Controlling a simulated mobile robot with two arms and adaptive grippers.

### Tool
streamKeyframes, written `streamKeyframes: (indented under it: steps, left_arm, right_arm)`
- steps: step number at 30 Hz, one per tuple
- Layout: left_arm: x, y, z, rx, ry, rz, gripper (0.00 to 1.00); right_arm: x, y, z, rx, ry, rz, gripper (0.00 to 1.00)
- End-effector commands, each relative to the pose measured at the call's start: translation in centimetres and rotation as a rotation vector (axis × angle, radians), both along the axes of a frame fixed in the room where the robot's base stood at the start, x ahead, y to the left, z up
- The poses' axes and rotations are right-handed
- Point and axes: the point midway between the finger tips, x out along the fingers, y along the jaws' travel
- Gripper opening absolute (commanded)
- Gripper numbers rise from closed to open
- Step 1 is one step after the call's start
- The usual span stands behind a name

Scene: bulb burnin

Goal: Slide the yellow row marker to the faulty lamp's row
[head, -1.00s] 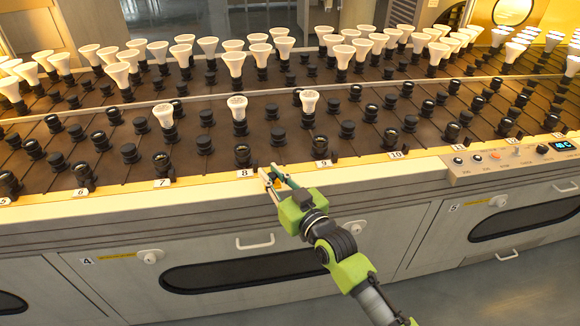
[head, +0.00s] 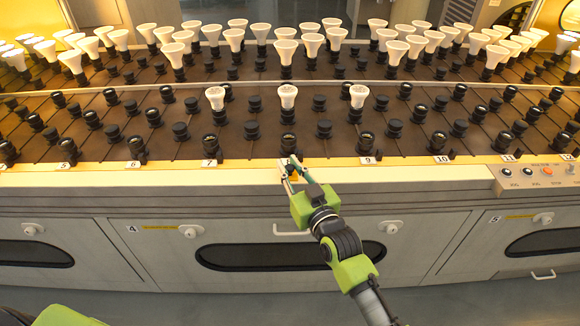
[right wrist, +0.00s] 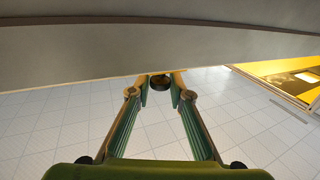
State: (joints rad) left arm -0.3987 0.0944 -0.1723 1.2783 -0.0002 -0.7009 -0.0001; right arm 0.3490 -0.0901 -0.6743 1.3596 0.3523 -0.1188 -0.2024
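My right gripper (head: 288,163) is at the front edge of the lamp bench, beside the row label 8, which it partly hides. The yellow row marker (head: 293,175) shows as a small yellow-orange patch between its fingers. In the right wrist view the fingertips (right wrist: 161,84) close around a small dark round piece (right wrist: 160,83), seemingly part of the marker. Three white lamps stand in the nearer sockets: one above label 7 (head: 215,98), one in line with the gripper (head: 288,96), and one above label 9 (head: 358,95). None looks clearly different. My left gripper is out of view.
Labels 7 (head: 210,163), 9 (head: 368,161) and 10 (head: 441,160) run along the pale front ledge (head: 130,176). Several black sockets stand just behind it. A control panel (head: 535,177) is at the right. Drawer handles stick out below.

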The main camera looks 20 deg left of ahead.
Motion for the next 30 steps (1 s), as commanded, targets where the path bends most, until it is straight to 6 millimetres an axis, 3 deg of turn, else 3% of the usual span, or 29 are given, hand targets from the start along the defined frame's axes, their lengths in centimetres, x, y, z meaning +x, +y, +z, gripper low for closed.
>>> streamKeyframes:
  steps: [16, 30]
  left_arm:
    - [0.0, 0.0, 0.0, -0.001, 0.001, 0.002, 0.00]
    - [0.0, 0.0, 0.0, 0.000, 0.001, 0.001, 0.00]
  right_arm:
    - [-0.8, -0.8, -0.1, -0.001, 0.002, -0.001, 0.32]
    - [-7.1, -6.0, -0.1, -0.002, 0.001, 0.000, 0.32]
